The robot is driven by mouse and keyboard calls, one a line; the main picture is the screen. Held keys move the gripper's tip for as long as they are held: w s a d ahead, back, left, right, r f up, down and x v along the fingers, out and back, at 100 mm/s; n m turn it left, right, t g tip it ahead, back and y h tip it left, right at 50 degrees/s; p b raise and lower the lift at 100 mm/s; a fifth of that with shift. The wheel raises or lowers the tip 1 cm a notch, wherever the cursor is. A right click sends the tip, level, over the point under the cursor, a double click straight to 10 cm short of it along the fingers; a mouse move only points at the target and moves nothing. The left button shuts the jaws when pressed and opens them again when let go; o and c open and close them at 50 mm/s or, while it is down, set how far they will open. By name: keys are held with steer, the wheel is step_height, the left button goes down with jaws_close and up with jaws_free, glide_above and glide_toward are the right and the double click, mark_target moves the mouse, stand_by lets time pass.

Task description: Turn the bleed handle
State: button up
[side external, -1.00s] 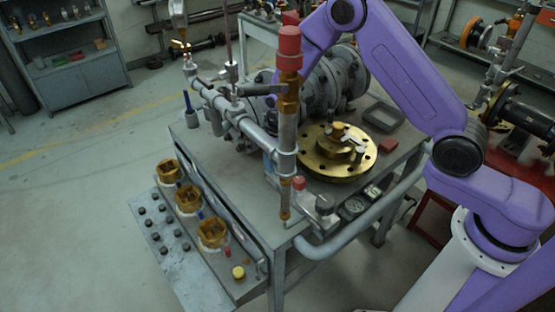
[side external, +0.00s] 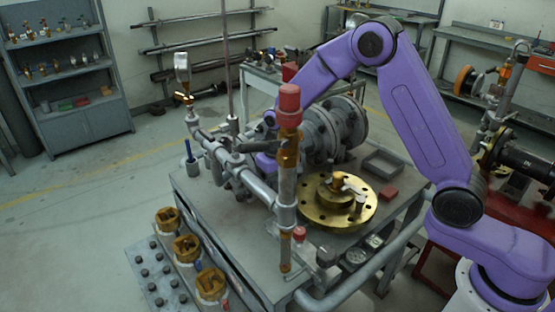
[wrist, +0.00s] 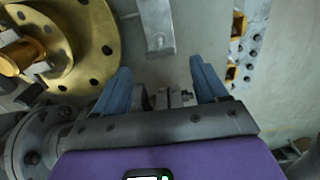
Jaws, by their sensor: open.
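My gripper (wrist: 160,68) shows in the wrist view with its two blue fingers spread wide and nothing clasped between the tips. A grey flat bar (wrist: 157,26) with a bolt lies just beyond the fingertips; I cannot tell whether it is the bleed handle. Small dark metal fittings show between the fingers, nearer the palm. In the side view a dark grey lever (side external: 254,147) sticks out beside the upright pipe with the red cap (side external: 289,98). My purple wrist is behind this pipework, and my fingers are hidden there.
A brass flange (side external: 313,208) lies on the grey bench (side external: 232,218), right of the pipework; it also shows in the wrist view (wrist: 95,32). A large grey valve body (side external: 325,135) stands behind. Several brass-coloured fittings (side external: 186,246) line the front ledge.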

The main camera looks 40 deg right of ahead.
step_height(320, 180, up, 9)
stand_by(0.3)
steer(key=shift+s+r, duration=0.1)
steer(key=s+r+n, duration=0.2)
steer(key=s+n, duration=0.1)
steer(key=s, duration=0.5)
steer(key=s+r+n, duration=0.2)
steer(key=s, duration=0.5)
steer(key=s+d+n, duration=0.3)
steer(key=s+n, duration=0.1)
steer(key=s, duration=0.5)
steer(key=s+d+f+n, duration=0.1)
steer(key=s+d+n, duration=0.2)
steer(key=s, duration=0.6)
steer(key=shift+s+d+f+n, duration=0.25)
steer(key=shift+d+n, duration=0.15)
steer(key=shift+d, duration=0.35)
